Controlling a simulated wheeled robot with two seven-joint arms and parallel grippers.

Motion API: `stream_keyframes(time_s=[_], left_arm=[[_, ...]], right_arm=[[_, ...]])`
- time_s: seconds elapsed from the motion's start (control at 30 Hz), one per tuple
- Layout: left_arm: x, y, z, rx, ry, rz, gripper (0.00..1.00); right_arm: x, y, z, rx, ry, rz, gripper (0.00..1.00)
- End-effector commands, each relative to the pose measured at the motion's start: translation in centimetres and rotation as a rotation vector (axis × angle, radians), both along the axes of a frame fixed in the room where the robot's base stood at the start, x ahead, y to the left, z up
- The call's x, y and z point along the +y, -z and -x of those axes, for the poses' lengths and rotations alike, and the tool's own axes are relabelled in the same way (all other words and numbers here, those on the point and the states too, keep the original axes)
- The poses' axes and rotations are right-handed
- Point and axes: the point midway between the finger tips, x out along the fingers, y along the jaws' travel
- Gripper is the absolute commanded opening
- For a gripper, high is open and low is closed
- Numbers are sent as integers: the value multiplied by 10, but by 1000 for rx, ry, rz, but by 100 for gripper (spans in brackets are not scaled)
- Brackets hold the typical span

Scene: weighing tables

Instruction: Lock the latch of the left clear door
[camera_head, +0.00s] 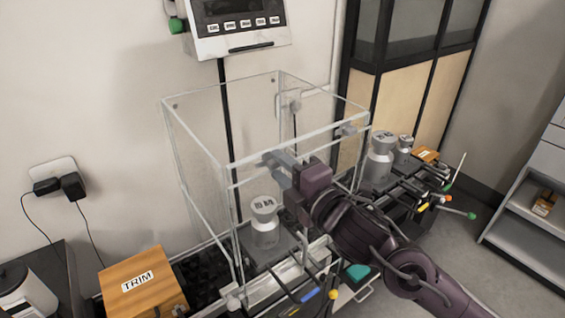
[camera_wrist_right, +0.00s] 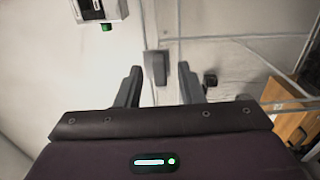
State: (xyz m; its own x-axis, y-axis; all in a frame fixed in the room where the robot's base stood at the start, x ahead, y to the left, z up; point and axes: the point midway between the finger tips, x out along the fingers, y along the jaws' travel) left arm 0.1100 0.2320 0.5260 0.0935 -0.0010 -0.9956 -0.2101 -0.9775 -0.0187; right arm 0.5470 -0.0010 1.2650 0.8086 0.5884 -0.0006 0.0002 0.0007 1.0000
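The clear box (camera_head: 203,165) with clear doors stands on the table in the head view. My right gripper (camera_head: 277,168) reaches in from the right to the top of its near side. In the wrist view the right gripper (camera_wrist_right: 160,85) is open, its two fingers apart. A grey latch-like piece (camera_wrist_right: 155,67) shows between and beyond the fingertips; I cannot tell whether they touch it or whether it is locked. Another grey piece (camera_head: 348,131) sits at the box's upper right edge. My left gripper is not in view.
A labelled metal weight (camera_head: 264,228) stands inside the box. A wooden TRIM box (camera_head: 142,283) is at the lower left. A display unit (camera_head: 238,27) is above. More metal weights (camera_head: 380,160) and several coloured-tip tools (camera_head: 310,295) are at the right and front.

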Motion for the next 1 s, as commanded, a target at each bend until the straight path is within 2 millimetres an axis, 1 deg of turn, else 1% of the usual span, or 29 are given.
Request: stream_keyframes(time_s=[0.27,0.53,0.77,0.87,1.0], left_arm=[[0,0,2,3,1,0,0],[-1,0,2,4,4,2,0],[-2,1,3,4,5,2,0],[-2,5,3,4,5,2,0],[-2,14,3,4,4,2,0]], right_arm=[[1,0,-2,-1,1,-1,35],[1,0,-2,1,1,-1,0],[1,1,-2,-3,1,4,0],[1,2,-2,-13,1,18,0],[1,3,-2,-45,1,58,0]])
